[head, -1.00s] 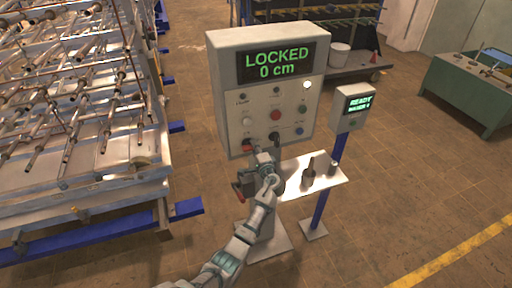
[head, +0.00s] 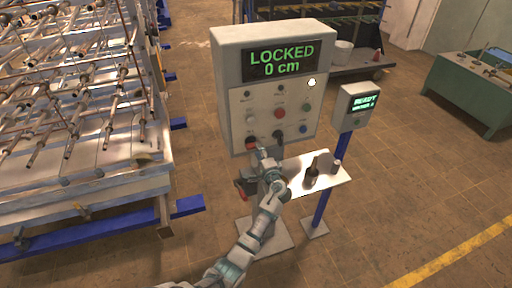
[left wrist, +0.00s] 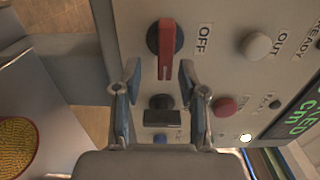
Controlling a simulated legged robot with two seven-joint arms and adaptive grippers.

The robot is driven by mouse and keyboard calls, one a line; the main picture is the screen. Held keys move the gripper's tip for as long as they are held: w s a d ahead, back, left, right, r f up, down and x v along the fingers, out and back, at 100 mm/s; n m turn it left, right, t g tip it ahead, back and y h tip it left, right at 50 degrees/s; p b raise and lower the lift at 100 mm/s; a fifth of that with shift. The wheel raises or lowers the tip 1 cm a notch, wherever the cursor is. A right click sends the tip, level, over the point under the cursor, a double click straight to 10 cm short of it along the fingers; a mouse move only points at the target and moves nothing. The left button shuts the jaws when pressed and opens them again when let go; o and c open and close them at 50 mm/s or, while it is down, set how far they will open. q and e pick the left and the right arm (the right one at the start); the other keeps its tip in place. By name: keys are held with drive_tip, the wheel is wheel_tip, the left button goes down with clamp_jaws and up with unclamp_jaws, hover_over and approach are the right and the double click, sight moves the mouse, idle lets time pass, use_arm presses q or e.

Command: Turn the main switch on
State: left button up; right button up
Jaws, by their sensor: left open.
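The main switch, a red rotary handle marked OFF (left wrist: 165,48), sits on the grey control panel. It also shows at the panel's lower left in the head view (head: 252,143). My left gripper (left wrist: 159,68) is open, with its blue-grey fingertips on either side of the lower end of the red handle in the left wrist view. I cannot tell whether they touch it. In the head view my left gripper (head: 263,155) is just in front of the panel's lower edge. My right gripper is not in view.
A black knob (left wrist: 161,108) sits beside the red switch, with a red button (left wrist: 225,106) nearby. The panel display (head: 279,60) reads LOCKED, 0 cm. A white shelf (head: 328,182) holds a dark bottle (head: 312,172). A READY box (head: 358,103) stands right.

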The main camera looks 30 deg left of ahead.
use_arm(q)
drive_tip(key=v, duration=0.8)
drive_tip(key=shift+s+a+f, duration=0.1)
drive_tip(key=shift+s+a, duration=0.05)
drive_tip(key=shift+f, duration=0.1)
